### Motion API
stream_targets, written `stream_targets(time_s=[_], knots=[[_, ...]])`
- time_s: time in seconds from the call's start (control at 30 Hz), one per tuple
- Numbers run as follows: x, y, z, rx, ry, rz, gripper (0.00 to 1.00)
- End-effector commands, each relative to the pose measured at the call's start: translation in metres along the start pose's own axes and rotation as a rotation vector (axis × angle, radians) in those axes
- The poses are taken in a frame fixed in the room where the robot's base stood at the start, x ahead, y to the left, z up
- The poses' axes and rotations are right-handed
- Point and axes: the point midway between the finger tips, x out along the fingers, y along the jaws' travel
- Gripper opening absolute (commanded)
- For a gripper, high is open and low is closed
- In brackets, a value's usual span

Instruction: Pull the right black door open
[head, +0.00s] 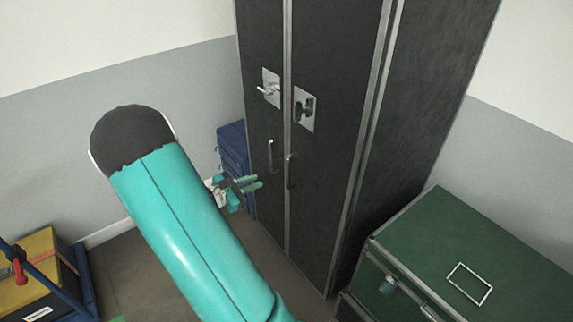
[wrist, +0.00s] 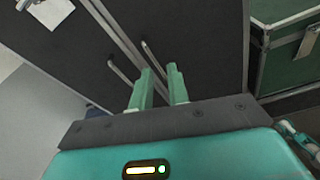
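The tall black cabinet has two doors that look closed. The right black door (head: 330,110) carries a thin upright bar handle (head: 290,172) and a latch plate (head: 304,109) above it. My gripper (head: 254,182) is in front of the doors, left of that handle in the head view, with a gap between them. In the wrist view my gripper (wrist: 160,70) has its two green fingers apart with nothing held. The right door's handle (wrist: 152,56) shows beyond the fingers, its lower end in line with the gap. The right door also fills the wrist view's upper middle (wrist: 205,45).
The left door (head: 262,60) has its own handle (head: 270,156) and latch plate (head: 267,88). A green trunk (head: 440,230) stands close on the right. A blue case (head: 233,150) is behind left. A yellow-topped box (head: 40,258) sits lower left. Floor before the doors looks clear.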

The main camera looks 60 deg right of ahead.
Motion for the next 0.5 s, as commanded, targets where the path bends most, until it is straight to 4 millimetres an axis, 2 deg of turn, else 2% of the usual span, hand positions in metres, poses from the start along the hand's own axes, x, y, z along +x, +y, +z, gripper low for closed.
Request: stream_targets(time_s=[0.03,0.1,0.2,0.33,0.5], knots=[[0.014,0.000,-0.013,-0.065,-0.039,0.029,0.17],[0.029,0.003,-0.026,-0.139,-0.085,0.076,0.17],[0.043,0.005,-0.042,-0.220,-0.128,0.128,0.17],[0.052,0.007,-0.052,-0.271,-0.155,0.166,0.17],[0.065,0.010,-0.052,-0.279,-0.160,0.173,0.17]])
